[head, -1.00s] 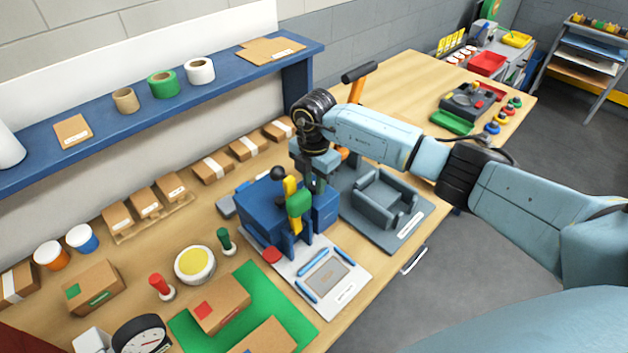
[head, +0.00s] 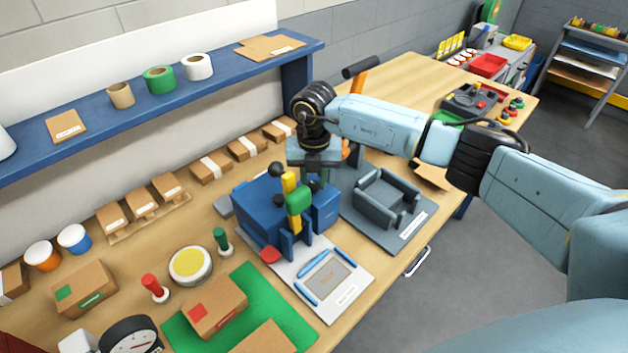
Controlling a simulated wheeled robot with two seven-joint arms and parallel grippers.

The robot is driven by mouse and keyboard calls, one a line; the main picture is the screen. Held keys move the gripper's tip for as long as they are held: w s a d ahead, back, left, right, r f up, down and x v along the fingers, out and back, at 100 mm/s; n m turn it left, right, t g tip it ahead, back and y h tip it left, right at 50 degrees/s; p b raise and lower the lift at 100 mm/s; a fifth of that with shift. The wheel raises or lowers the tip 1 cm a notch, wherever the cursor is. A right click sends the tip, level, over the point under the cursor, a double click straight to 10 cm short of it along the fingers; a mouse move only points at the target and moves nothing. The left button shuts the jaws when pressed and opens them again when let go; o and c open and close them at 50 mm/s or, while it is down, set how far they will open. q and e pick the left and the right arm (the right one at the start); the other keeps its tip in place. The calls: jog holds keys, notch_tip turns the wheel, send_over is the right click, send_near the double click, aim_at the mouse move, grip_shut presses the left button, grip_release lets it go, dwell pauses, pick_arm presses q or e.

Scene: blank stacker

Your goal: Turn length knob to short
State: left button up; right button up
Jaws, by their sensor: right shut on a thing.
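The blue machine (head: 262,206) stands on the bench with a black ball-topped lever (head: 277,170), a yellow bar (head: 290,188) and a green part (head: 299,201) at its front. My right gripper (head: 317,182) points down at the top right of the machine, behind the green part. Its jaws are closed on what appears to be the length knob, a small dark knob mostly hidden by the fingers. The knob's pointer and any short or long marking cannot be read. My left gripper is out of view.
A light plate with a grey pad (head: 327,278) lies in front of the machine, and a dark grey fixture (head: 386,198) stands to its right. A blue shelf (head: 215,95) with tape rolls runs behind. Boxes and a green mat (head: 252,296) fill the left.

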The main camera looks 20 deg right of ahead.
jog(key=shift+r+n, duration=0.1)
jog(key=shift+n, duration=0.2)
jog(key=o, duration=1)
